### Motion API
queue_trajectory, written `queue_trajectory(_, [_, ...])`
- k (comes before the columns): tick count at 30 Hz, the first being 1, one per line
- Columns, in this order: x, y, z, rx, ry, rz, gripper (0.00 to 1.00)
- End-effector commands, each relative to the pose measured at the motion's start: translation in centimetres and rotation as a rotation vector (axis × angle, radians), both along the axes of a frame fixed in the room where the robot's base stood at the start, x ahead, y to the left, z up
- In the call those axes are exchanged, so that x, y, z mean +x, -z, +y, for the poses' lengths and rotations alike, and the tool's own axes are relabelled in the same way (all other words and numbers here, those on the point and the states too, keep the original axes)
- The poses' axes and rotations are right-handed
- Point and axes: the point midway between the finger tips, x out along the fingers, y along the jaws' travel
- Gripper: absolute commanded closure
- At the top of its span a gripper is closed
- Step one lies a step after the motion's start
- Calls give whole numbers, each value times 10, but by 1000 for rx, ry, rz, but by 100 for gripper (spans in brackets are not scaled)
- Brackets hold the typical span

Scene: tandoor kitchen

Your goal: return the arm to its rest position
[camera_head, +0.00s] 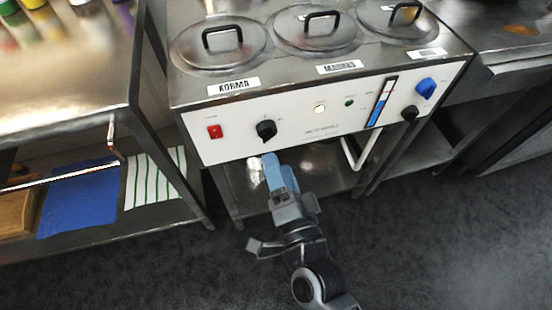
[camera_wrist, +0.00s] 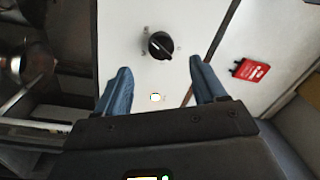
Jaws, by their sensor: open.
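My gripper (camera_head: 270,160) is in front of the white control panel (camera_head: 300,132) of the food warmer, at its lower edge, below and close to the black knob (camera_head: 266,130). In the head view its blue fingers overlap each other. In the wrist view my gripper (camera_wrist: 160,68) is open with nothing between its fingers. A black knob (camera_wrist: 160,45) on a white panel shows beyond the gap between the fingertips, apart from them. My arm reaches up from the bottom of the head view.
The panel also has a red switch (camera_head: 214,131), a blue knob (camera_head: 426,88) and a white handle (camera_head: 362,152) sticking out below. Lidded pots (camera_head: 222,44) sit on top. A steel table (camera_head: 70,85) stands left. Dark floor (camera_head: 440,235) is clear at right. A red tag (camera_wrist: 250,69) shows in the wrist view.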

Motion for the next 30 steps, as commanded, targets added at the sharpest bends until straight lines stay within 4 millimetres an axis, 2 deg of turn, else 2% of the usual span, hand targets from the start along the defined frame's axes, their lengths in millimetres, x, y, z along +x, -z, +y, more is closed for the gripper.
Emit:
queue_trajectory(20, [-7,1,-5,-12,6,2,30])
queue_trajectory(23, [-25,4,-19,-55,29,7,30])
queue_trajectory(26, [-56,6,-43,-139,64,15,30])
queue_trajectory(30, [-107,2,-82,-297,119,29,30])
